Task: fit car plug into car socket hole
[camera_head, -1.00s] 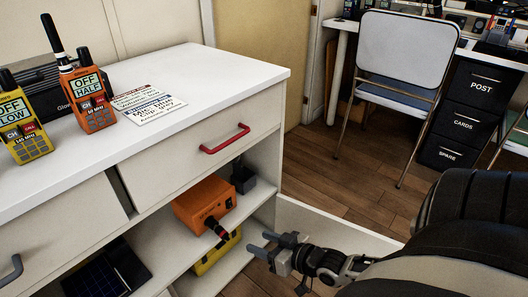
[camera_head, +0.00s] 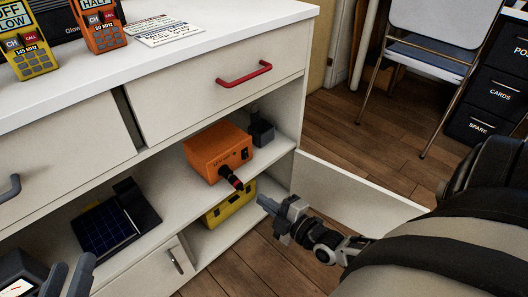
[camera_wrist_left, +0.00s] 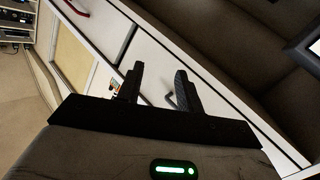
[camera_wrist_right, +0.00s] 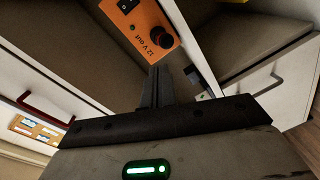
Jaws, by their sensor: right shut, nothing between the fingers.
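The black car plug (camera_head: 236,184) with a red ring sticks out of the front of the orange box (camera_head: 213,152) on the cubby shelf. In the right wrist view, the plug (camera_wrist_right: 161,38) appears end-on at the box face, above the label "12 V out". It covers the socket hole, and I cannot tell how deep it sits. My right gripper (camera_head: 264,202) is shut and empty, just right of and below the plug, apart from it in the head view. My left gripper (camera_head: 67,281) is open and empty at the lower left, in front of the cabinet.
A yellow case (camera_head: 228,206) sits below the orange box. A dark block (camera_head: 262,133) stands behind it. A solar panel (camera_head: 104,229) lies in the left cubby. An open door (camera_head: 355,190) stands right of the cubbies. The red drawer handle (camera_head: 244,74) juts out above.

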